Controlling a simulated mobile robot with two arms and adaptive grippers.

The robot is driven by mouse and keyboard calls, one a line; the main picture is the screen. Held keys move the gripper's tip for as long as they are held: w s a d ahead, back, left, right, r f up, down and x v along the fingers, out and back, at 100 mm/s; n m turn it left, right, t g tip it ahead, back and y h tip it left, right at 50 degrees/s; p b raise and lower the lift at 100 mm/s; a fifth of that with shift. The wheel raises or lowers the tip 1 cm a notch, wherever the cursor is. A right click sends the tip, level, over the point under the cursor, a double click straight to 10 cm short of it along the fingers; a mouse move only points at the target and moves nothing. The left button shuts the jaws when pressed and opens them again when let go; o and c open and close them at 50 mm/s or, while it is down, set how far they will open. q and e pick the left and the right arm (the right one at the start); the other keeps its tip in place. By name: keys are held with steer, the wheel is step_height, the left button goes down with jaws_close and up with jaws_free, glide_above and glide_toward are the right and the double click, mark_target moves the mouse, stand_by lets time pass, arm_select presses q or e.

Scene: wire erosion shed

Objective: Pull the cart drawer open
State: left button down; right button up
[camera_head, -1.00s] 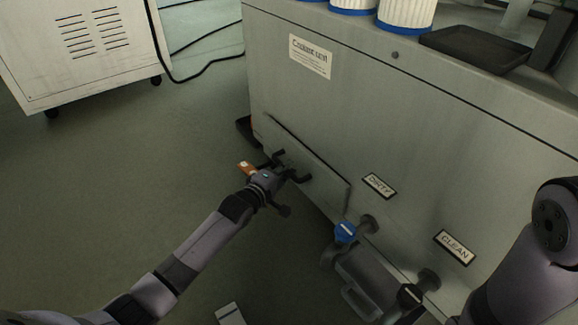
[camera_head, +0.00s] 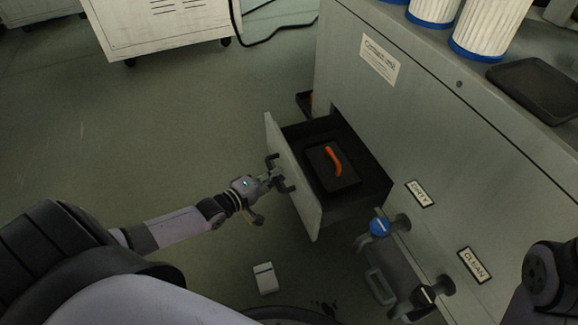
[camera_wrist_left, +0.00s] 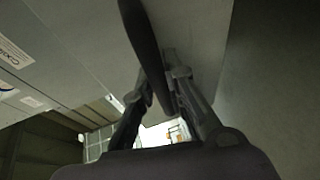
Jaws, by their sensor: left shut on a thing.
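The cart drawer (camera_head: 292,178) stands well open in the head view, its grey front out from the coolant unit (camera_head: 440,130). My left gripper (camera_head: 277,174) is shut on the dark handle at the front of the drawer. In the left wrist view the gripper's two fingers (camera_wrist_left: 158,88) close around the dark handle bar (camera_wrist_left: 143,40). Inside the drawer lies a dark flat piece with an orange handle-like part (camera_head: 333,160). My right gripper is not in view; only part of my right arm shows at the right edge.
A blue valve (camera_head: 379,227) and a black one (camera_head: 425,296) stick out of the unit right of the drawer. White filters (camera_head: 486,28) and a black tray (camera_head: 535,88) stand on top. A small white box (camera_head: 265,278) lies on the floor. A white cabinet (camera_head: 165,25) stands behind.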

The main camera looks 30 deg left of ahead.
arm_select(q)
steer(key=shift+s+a, duration=0.35)
steer(key=shift+s, duration=0.15)
steer(key=c, duration=1.6)
jaws_free()
steer(key=v, duration=1.2)
steer(key=shift+f, duration=0.1)
